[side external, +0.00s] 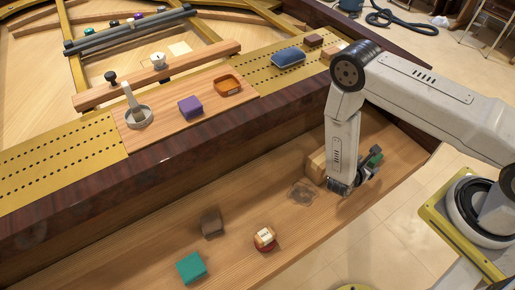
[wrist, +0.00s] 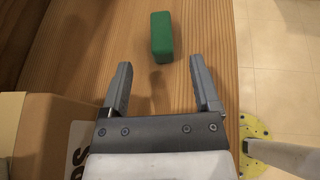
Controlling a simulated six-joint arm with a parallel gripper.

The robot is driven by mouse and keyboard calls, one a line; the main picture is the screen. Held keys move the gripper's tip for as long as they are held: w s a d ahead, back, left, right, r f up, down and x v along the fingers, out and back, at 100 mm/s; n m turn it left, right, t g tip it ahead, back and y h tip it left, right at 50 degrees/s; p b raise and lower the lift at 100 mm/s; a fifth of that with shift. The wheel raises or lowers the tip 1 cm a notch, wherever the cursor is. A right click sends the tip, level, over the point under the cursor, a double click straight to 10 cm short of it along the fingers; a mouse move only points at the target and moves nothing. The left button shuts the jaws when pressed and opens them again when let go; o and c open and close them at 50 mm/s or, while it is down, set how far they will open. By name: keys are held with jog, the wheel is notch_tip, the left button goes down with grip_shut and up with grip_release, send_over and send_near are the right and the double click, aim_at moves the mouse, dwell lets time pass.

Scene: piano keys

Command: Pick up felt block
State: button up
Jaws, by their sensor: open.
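A green block (wrist: 162,37), which looks like the felt block, lies on the wooden ledge in the wrist view. It is just ahead of my gripper (wrist: 160,65), roughly midway between the two fingers and beyond their tips. My gripper is open and empty, with no contact visible. In the side external view the green block (side external: 375,158) shows small beside my gripper, at the right part of the ledge, and is partly hidden by it.
A cardboard box (wrist: 38,135) stands close left of my gripper. The ledge (side external: 130,262) also bears a teal block (side external: 191,267), a dark block (side external: 212,223), a reddish block with a pale label (side external: 265,238) and a clear dish (side external: 302,192). The ledge's edge and floor are to the right.

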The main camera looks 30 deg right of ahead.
aim_at(374, 159)
jog(key=shift+x, duration=1.15)
jog(key=shift+d, duration=0.1)
jog(key=shift+x, duration=2.5)
grip_shut()
